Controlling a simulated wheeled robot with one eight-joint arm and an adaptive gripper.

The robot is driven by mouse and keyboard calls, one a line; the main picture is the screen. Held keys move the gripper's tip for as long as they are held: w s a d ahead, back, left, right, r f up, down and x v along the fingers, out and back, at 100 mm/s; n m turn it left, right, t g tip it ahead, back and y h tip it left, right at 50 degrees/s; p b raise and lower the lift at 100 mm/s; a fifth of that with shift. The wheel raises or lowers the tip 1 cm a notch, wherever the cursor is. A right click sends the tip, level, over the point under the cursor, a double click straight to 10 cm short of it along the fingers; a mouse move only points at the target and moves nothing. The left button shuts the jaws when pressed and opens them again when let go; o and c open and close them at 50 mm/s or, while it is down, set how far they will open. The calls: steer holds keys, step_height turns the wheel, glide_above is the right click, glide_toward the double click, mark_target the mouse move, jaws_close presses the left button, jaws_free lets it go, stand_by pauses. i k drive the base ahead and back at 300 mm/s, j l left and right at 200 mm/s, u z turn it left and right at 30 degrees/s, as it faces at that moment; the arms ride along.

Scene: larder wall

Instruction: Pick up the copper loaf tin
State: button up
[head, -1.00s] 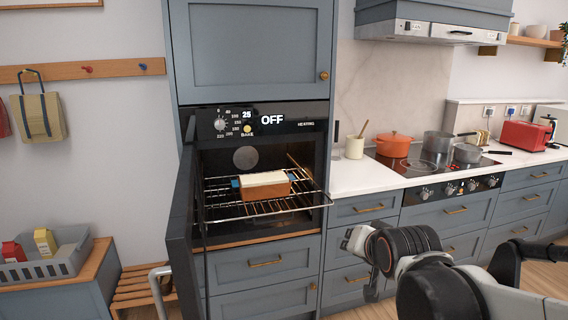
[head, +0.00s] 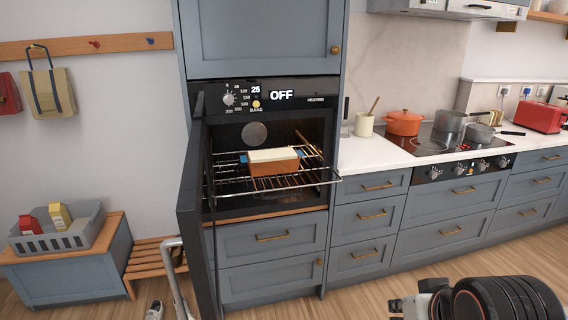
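The copper loaf tin (head: 277,168) sits on the wire rack (head: 250,187) inside the open oven. It has a pale top, copper-brown sides and a blue piece at each end. The rack is slid partly out of the oven. My gripper (head: 400,307) shows only in part at the bottom edge, low and to the right of the oven, well apart from the tin. Its fingers are too cut off to tell whether they are open.
The oven door (head: 193,220) stands open on the left, swung outward. A grey crate (head: 62,240) with cartons sits on a bench at left, beside a slatted wooden stool (head: 150,259). Drawers line the right.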

mark_target(272, 162)
steer(key=i+u, duration=0.1)
steer(key=u, duration=0.3)
steer(key=i+l+u, duration=0.1)
steer(key=u, duration=0.3)
steer(key=l+u, duration=0.15)
steer(key=u, duration=0.25)
steer(key=i+l+u, duration=0.1)
steer(key=u, duration=0.3)
steer(key=i+l+u, duration=0.1)
steer(key=l+u, duration=0.25)
steer(key=l, duration=0.45)
steer(key=l+u, duration=0.35)
steer(key=l, duration=0.45)
steer(key=l+u, duration=0.4)
steer(key=l, duration=0.45)
steer(key=l+z, duration=0.45)
steer(key=i+j, duration=0.05)
